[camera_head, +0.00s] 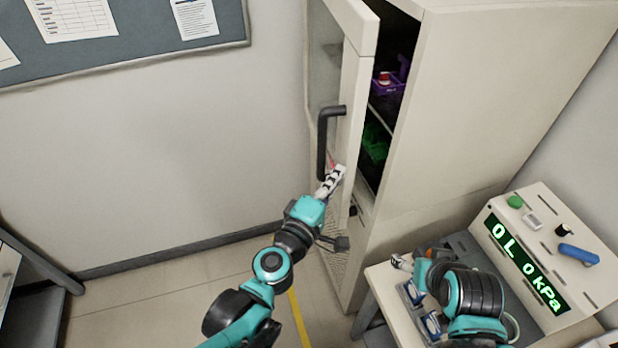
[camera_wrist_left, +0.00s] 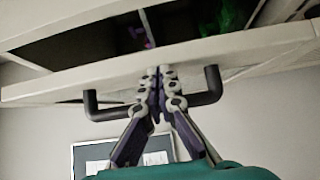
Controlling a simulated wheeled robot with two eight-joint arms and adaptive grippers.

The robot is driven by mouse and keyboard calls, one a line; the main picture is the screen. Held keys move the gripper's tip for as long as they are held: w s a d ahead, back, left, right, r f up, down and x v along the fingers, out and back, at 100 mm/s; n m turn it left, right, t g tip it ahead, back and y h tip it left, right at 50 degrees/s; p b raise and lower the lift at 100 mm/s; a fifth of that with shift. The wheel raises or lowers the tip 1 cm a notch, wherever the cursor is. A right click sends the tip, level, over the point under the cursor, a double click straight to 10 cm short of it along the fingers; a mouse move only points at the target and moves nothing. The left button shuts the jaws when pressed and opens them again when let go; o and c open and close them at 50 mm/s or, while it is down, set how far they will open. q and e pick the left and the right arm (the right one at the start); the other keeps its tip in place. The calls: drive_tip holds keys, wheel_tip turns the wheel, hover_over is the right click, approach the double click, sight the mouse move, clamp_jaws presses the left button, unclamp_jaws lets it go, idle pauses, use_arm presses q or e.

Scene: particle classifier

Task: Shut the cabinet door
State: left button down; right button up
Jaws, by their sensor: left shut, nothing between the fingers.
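The beige cabinet (camera_head: 480,110) stands at the back right. Its door (camera_head: 352,115) is partly open, and the dark inside shows through a gap along its right edge. A black handle (camera_head: 323,140) sits on the door's outer face, and it also shows in the left wrist view (camera_wrist_left: 205,92). My left gripper (camera_head: 334,178) is shut and empty, near the handle's lower end and the door's edge. In the left wrist view its fingertips (camera_wrist_left: 161,74) cover the middle of the handle; contact is unclear. My right gripper (camera_head: 402,262) is partly visible above the side table; its jaws are unclear.
Purple (camera_head: 388,86) and green (camera_head: 375,145) bins sit on the cabinet's shelves. A device with a green display (camera_head: 525,265) stands on the side table at the lower right. A notice board (camera_head: 120,35) hangs on the left wall.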

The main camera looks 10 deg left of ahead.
use_arm(q)
drive_tip(key=shift+w+d, duration=0.25)
drive_tip(key=shift+d, duration=0.45)
drive_tip(key=shift+w+d, duration=0.2)
drive_tip(key=shift+d, duration=0.45)
drive_tip(key=shift+w+d, duration=0.25)
drive_tip(key=shift+d, duration=0.45)
use_arm(e)
drive_tip(key=shift+f, duration=0.25)
use_arm(q)
drive_tip(key=shift+a, duration=0.1)
